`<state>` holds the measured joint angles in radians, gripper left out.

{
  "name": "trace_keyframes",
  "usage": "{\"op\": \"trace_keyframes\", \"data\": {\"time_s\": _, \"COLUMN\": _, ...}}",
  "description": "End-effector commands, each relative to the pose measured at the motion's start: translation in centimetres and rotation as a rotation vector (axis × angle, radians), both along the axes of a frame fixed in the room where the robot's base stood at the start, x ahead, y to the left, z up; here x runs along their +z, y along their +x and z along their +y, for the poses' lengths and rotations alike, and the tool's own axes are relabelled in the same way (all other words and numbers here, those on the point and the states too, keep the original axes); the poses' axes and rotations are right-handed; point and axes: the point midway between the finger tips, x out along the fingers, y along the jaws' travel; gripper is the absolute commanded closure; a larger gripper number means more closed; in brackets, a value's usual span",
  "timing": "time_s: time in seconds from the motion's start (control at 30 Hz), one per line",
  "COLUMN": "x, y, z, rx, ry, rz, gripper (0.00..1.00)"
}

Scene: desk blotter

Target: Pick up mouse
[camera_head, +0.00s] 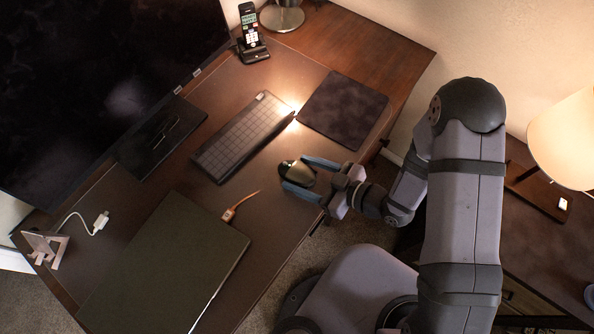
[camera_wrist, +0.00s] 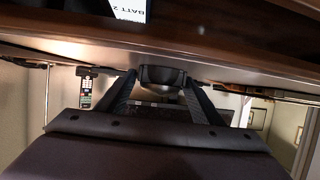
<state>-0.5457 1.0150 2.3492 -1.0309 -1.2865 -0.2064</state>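A dark, rounded mouse (camera_head: 297,173) with a glossy, pale-lit top is near the front edge of the desk, in front of the keyboard. My gripper (camera_head: 296,172) reaches in from the right with one finger on each side of the mouse. In the wrist view the mouse (camera_wrist: 163,76) sits between the two fingertips (camera_wrist: 161,84), which appear to touch its sides. The gripper looks shut on it. I cannot tell whether the mouse rests on the desk or is slightly above it.
A keyboard (camera_head: 243,136) and dark mouse pad (camera_head: 344,110) lie behind the gripper. A monitor (camera_head: 100,85) and docked phone (camera_head: 250,33) stand farther back. The desk's front edge lies under the gripper.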

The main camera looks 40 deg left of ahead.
Motion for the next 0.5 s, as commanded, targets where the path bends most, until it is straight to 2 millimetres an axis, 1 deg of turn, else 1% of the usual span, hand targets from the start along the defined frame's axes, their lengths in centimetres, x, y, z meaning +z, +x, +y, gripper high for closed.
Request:
{"op": "trace_keyframes", "data": {"time_s": 0.03, "x": 0.0, "y": 0.0, "z": -0.01, "rx": 0.0, "ry": 0.0, "rz": 0.0, "gripper": 0.54}}
{"op": "trace_keyframes", "data": {"time_s": 0.13, "x": 0.01, "y": 0.0, "z": -0.02, "rx": 0.0, "ry": 0.0, "rz": 0.0, "gripper": 0.77}}
{"op": "trace_keyframes", "data": {"time_s": 0.5, "x": 0.16, "y": 0.02, "z": -0.01, "rx": 0.0, "ry": 0.001, "rz": -0.001, "gripper": 0.78}}
